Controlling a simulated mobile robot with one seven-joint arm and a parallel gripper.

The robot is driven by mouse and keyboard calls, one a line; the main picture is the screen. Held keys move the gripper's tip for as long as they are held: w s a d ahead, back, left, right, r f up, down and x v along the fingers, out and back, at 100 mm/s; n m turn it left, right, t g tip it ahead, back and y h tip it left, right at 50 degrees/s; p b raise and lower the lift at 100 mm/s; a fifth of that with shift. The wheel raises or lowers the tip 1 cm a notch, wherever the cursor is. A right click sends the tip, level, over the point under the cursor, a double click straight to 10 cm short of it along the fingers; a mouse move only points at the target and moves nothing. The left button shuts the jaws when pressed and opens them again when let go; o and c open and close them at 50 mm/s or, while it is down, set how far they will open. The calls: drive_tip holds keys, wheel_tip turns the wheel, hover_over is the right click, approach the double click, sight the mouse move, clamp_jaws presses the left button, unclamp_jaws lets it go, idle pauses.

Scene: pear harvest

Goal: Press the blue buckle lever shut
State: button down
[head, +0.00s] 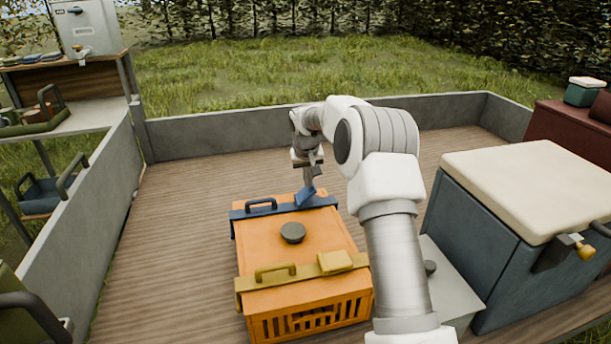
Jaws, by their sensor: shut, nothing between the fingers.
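The blue buckle lever (305,196) sits on the blue strap (284,212) across the far end of the orange crate's lid. The lever looks tilted up from the strap. My gripper (309,187) points down right above the lever, its fingers shut with nothing between them. The fingertips look as if they meet the lever's top; I cannot tell for sure whether they touch. The orange crate (262,240) stands on the plank deck with its lid on. A dark handle stands on the blue strap left of the lever.
An olive strap (303,273) with a flat buckle (335,261) crosses the crate's near end. A dark knob (293,232) stands mid-lid. A blue cooler with a cream lid (535,190) is at right. Deck (180,220) left of the crate is clear, bounded by low grey walls.

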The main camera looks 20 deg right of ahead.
sight(314, 186)
drive_tip(key=d+y+p, duration=0.2)
drive_tip(key=shift+f+m+p, duration=0.25)
drive_tip(key=shift+m+p, duration=0.05)
drive_tip(key=shift+p, duration=0.05)
drive_tip(key=d+f+y, duration=0.1)
drive_tip(key=y, duration=0.1)
drive_tip(key=f+y, duration=0.1)
drive_tip(key=y, duration=0.1)
drive_tip(key=shift+d+f+m+p, duration=0.15)
drive_tip(key=shift+d+m+p, duration=0.15)
drive_tip(key=shift+d+p, duration=0.1)
drive_tip(key=shift+a, duration=0.2)
drive_tip(key=shift+a+r, duration=0.2)
drive_tip(key=shift+a, duration=0.5)
drive_tip(key=shift+r, duration=0.1)
